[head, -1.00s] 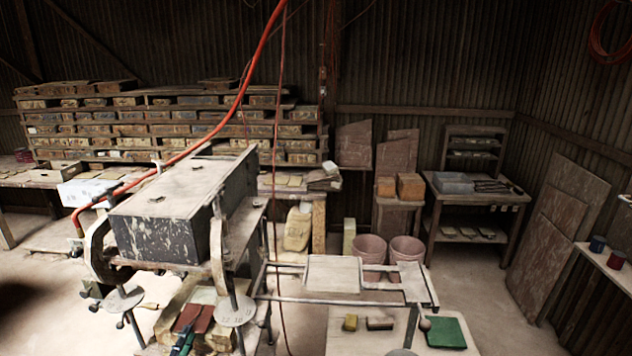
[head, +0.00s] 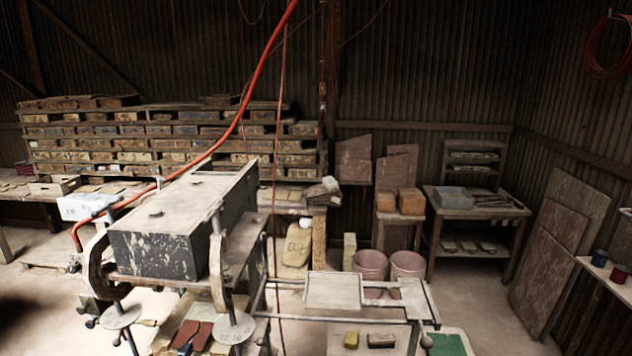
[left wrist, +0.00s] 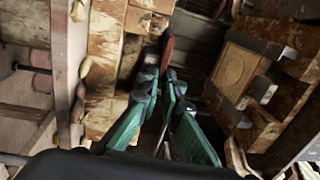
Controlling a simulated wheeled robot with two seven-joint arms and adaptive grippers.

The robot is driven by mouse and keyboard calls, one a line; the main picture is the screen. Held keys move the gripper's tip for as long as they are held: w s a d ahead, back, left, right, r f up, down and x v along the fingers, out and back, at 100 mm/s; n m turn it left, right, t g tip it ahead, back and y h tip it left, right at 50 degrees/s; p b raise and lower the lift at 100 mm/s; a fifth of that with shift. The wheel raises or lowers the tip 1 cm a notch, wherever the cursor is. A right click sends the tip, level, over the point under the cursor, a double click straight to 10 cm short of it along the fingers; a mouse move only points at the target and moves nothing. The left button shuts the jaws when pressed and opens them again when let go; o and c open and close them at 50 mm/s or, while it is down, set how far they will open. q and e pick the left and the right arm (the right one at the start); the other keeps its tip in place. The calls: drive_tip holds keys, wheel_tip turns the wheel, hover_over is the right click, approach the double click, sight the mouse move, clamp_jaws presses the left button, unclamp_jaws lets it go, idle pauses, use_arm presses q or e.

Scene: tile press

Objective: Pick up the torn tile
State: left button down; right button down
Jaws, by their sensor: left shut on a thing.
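The torn tile (head: 187,332) is reddish brown and shows at the bottom of the head view, under the front of the press (head: 155,245). It looks like two strips side by side with a split between them. My left gripper (head: 183,349) is at its near edge, mostly cut off by the frame. In the left wrist view, the green fingers with dark tips of my left gripper (left wrist: 160,72) are closed on the red-brown tile (left wrist: 167,48), which shows narrow and edge-on. Whether the tile is lifted clear of its support is hard to tell. My right gripper is not in view.
The press's round plates (head: 236,327) and posts stand close beside the tile. A metal frame with a tray (head: 333,290) extends right. A green mat (head: 446,344) and small blocks (head: 381,341) lie on a table. Pink buckets (head: 369,265) stand behind.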

use_arm(q)
drive_tip(key=shift+r, duration=0.3)
drive_tip(key=shift+r+p, duration=0.4)
drive_tip(key=shift+p, duration=0.2)
drive_tip(key=s+a+p, duration=0.1)
drive_tip(key=s+p, duration=0.3)
drive_tip(key=s, duration=1)
idle(0.5)
